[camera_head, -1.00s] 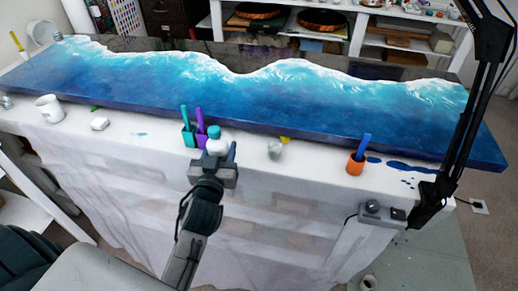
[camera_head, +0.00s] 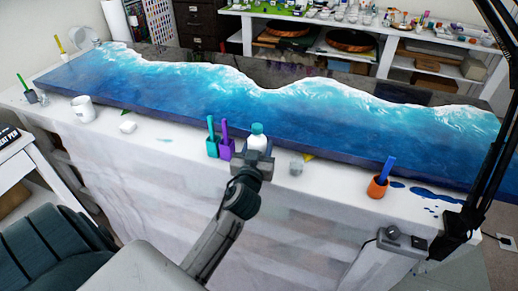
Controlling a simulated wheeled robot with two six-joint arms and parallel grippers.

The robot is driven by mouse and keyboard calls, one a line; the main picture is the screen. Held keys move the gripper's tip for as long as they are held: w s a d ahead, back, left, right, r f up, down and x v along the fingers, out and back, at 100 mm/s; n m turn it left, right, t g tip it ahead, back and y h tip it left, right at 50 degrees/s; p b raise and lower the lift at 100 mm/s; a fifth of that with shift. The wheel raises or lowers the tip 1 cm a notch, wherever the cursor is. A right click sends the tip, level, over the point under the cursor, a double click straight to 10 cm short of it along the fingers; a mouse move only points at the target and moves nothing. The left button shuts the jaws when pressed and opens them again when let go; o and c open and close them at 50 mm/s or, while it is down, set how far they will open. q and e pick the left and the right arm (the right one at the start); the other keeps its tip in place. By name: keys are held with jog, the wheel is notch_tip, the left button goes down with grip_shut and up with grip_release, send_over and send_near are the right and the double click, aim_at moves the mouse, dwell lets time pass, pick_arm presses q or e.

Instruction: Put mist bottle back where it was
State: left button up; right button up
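The mist bottle (camera_head: 257,140), white with a teal cap, stands upright near the table's front edge, just right of the purple cup. My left gripper (camera_head: 257,156) is at the bottle from the front and appears shut on it. The gripper hides the bottle's lower part, so I cannot tell whether its base touches the table. My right gripper is not in view.
A teal cup (camera_head: 212,149) and a purple cup (camera_head: 225,151) hold sticks left of the bottle. A clear cup (camera_head: 296,166) is to its right, and an orange cup (camera_head: 378,187) farther right. The blue resin slab (camera_head: 290,130) lies behind. A black lamp arm (camera_head: 490,150) rises at right.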

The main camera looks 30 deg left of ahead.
pick_arm(q)
jog(key=x, duration=0.3)
jog(key=shift+w+a+f, duration=0.15)
jog(key=shift+a+f, duration=0.05)
jog(key=shift+a, duration=0.2)
notch_tip(320, 180, down, 3)
jog(key=shift+r+b, duration=0.1)
jog(key=shift+b, duration=1.05)
jog(key=shift+f, duration=0.35)
jog(key=o, duration=1.2)
jog(key=shift+f+b, duration=0.1)
jog(key=shift+b, duration=0.2)
jog(key=shift+o, duration=0.2)
jog(key=b+v, duration=0.2)
jog(key=v, duration=1)
jog(key=shift+b, duration=0.3)
